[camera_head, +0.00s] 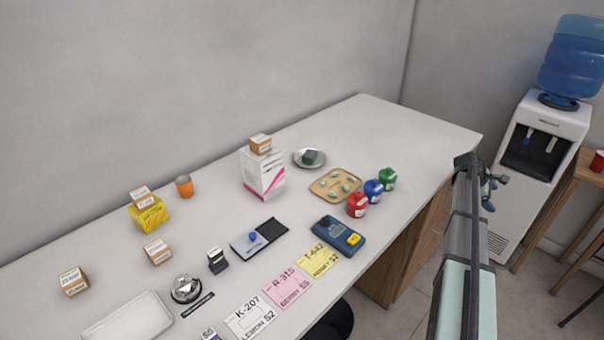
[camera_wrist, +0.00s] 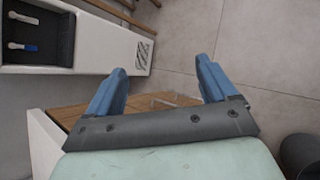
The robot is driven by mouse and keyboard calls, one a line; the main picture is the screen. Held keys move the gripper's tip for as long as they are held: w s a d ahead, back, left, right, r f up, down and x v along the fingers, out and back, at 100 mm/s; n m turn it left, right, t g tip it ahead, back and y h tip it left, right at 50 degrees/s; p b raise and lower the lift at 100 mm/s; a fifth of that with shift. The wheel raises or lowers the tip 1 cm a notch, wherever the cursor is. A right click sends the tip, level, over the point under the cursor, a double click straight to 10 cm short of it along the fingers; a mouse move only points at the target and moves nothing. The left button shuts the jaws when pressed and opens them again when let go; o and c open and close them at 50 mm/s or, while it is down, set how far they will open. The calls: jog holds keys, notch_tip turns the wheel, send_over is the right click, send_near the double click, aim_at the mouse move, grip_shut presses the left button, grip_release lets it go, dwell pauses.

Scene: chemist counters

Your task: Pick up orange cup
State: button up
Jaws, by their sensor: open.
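The orange cup (camera_head: 184,187) stands upright near the back of the white counter (camera_head: 420,135), left of the middle in the head view. It looks small, with a darker top. My gripper (camera_head: 488,182) is at the right, past the counter's right end and far from the cup. In the wrist view my gripper (camera_wrist: 160,82) shows two blue fingers spread apart with nothing between them. The cup is not in the wrist view.
A yellow box (camera_head: 149,213) with a small box on top stands left of the cup. A white carton (camera_head: 263,175) stands to its right. A water dispenser (camera_head: 535,150) stands beyond the counter.

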jog(key=w+d+r+n+h, duration=0.1)
jog(key=w+d+r+n, duration=0.1)
jog(key=r, duration=0.3)
jog(key=w+d+r+n+h, duration=0.1)
jog(key=w+d+r+n, duration=0.15)
jog(key=r, duration=0.25)
jog(key=w+a+r, duration=0.5)
jog(key=w+r, duration=0.1)
jog(key=w+a+t+y, duration=0.15)
jog(key=w+a, duration=0.25)
jog(key=a, duration=1)
jog(key=w+a+t+y, duration=0.1)
jog(key=w+a+y, duration=0.25)
jog(key=a, duration=1.15)
jog(key=w+a+t+y, duration=0.2)
jog(key=w+a, duration=0.3)
jog(key=a, duration=0.9)
jog(key=s+a+r+y, duration=0.1)
jog(key=a+r+y, duration=0.15)
jog(key=a, duration=1.65)
jog(key=n+g+y, duration=0.2)
jog(key=g+y, duration=0.3)
send_over(185, 187)
jog(key=w+d, duration=0.2)
jog(key=x, duration=1.2)
jog(key=shift+w+f, duration=0.2)
jog(key=shift+f, duration=0.1)
